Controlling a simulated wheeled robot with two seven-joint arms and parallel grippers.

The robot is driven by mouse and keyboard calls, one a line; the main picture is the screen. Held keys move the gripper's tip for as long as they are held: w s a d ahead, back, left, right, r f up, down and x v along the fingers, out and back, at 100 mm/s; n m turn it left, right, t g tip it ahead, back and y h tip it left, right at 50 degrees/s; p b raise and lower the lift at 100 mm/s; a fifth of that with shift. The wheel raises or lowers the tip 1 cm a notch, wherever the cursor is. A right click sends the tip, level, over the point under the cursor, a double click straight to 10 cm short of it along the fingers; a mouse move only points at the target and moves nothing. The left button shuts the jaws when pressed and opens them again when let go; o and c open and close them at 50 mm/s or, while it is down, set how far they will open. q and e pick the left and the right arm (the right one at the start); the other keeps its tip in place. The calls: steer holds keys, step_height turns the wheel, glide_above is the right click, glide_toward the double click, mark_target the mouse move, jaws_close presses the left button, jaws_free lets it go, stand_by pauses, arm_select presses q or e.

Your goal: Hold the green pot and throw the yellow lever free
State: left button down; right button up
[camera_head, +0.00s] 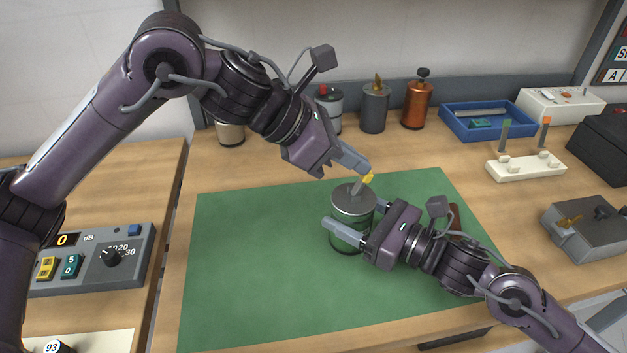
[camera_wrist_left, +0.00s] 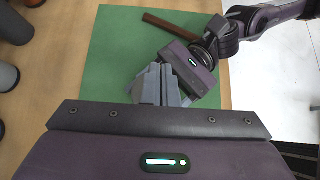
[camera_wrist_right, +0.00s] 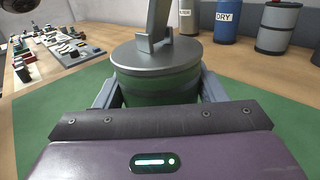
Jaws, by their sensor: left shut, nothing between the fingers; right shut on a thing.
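The green pot (camera_head: 351,226) stands upright on the green mat (camera_head: 240,260), with a grey metal lid and a dark band. It also shows in the right wrist view (camera_wrist_right: 160,95). The yellow lever (camera_head: 368,178) rises from its lid, tilted up to the right; its grey shank shows in the right wrist view (camera_wrist_right: 157,25). My right gripper (camera_head: 355,215) is shut around the pot's sides, one finger on each side. My left gripper (camera_head: 362,166) is shut and empty, its fingertips close beside the lever's yellow tip. I cannot tell whether they touch. In the left wrist view, the left fingers (camera_wrist_left: 160,85) hide the pot and lever.
Several canisters (camera_head: 375,108) stand along the back of the table. A blue tray (camera_head: 487,120) and a white block with two levers (camera_head: 525,165) are at the back right. A grey box (camera_head: 585,230) sits at right. The mat's left part is clear.

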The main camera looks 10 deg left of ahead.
arm_select(q)
steer(key=shift+w+d+r+y, duration=0.1)
steer(key=shift+d+r+y, duration=0.1)
steer(key=shift+d+y, duration=0.3)
steer(key=shift+f+y, duration=0.25)
steer(key=shift+y, duration=0.05)
steer(key=shift+a+r, duration=0.25)
steer(key=shift+d+r, duration=0.1)
steer(key=shift+r, duration=0.5)
step_height(320, 180, up, 12)
steer(key=a, duration=0.1)
steer(key=shift+s+f, duration=0.2)
steer(key=c, duration=2.1)
jaws_free()
